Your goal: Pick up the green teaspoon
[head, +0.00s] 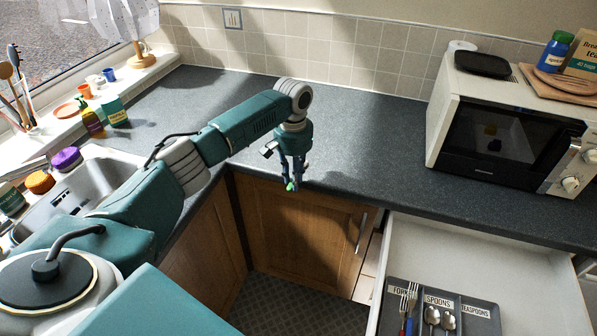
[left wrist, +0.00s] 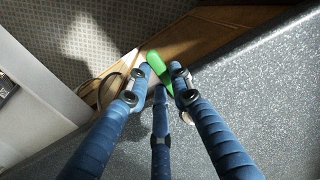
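The green teaspoon (head: 291,186) is at the fingertips of my left gripper (head: 293,176), in the air in front of the worktop edge. In the left wrist view the green piece (left wrist: 156,66) shows between the blue fingers of the left gripper (left wrist: 158,80), which are closed on it. Only part of the teaspoon shows; the rest is hidden by the fingers. My right gripper is in neither view.
An open white drawer (head: 540,285) at the lower right holds a grey cutlery tray (head: 480,325) labelled for forks, spoons and teaspoons, with forks and spoons inside. A microwave (head: 510,135) stands on the right worktop. The middle worktop (head: 365,130) is clear. A sink (head: 95,180) is at left.

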